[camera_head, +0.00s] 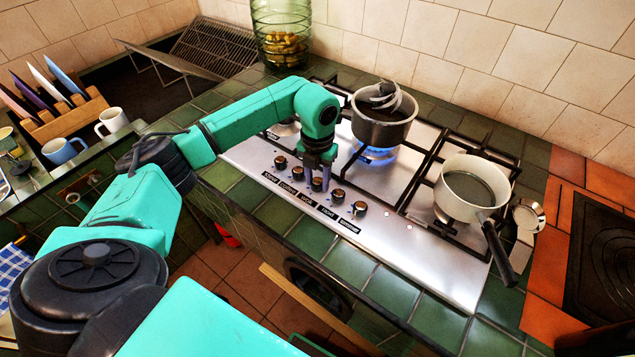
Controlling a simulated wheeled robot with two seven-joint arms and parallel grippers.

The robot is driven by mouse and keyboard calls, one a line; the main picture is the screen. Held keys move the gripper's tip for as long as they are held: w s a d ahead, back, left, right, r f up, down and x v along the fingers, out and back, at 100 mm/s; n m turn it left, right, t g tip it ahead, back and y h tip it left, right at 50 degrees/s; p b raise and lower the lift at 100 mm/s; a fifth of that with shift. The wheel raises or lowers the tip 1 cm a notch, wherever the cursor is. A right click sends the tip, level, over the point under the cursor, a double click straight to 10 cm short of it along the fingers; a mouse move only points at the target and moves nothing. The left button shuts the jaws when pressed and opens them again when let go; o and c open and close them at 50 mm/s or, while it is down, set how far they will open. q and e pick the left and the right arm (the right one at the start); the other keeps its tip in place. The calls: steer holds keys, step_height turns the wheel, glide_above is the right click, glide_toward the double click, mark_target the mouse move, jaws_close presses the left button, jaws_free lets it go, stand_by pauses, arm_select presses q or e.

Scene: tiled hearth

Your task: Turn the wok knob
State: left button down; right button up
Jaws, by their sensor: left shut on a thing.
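A row of several black and copper knobs runs along the front edge of the steel stove top (400,235), with dark labels in front of them. The wok knob (317,185) appears to be the middle one, though its small label is hard to read. My left gripper (318,174) reaches down from above and is shut on this middle knob, hiding its upper part. The neighbouring knobs (297,173) and (338,196) stand free on either side. My right gripper is not in view.
A dark pot (381,128) stands over a lit blue flame (375,156) behind the gripper. A white saucepan (462,195) stands at the right, its black handle (497,252) pointing toward the front. A green glass jar (281,35) stands at the back; mugs (112,121) are at left.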

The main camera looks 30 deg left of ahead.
arm_select(q)
steer(key=m+b, duration=0.2)
steer(key=m, duration=0.2)
steer(key=shift+w+m, duration=0.15)
steer(key=shift+m, duration=0.15)
steer(key=m+b, duration=0.2)
steer(key=m, duration=0.3)
steer(key=shift+r, duration=0.1)
steer(key=m+b, duration=0.1)
steer(key=m, duration=0.5)
steer(key=m+b, duration=0.1)
steer(key=m, duration=0.3)
steer(key=shift+r, duration=0.1)
steer(key=shift+m, duration=0.3)
steer(key=shift+c, duration=2.2)
jaws_free()
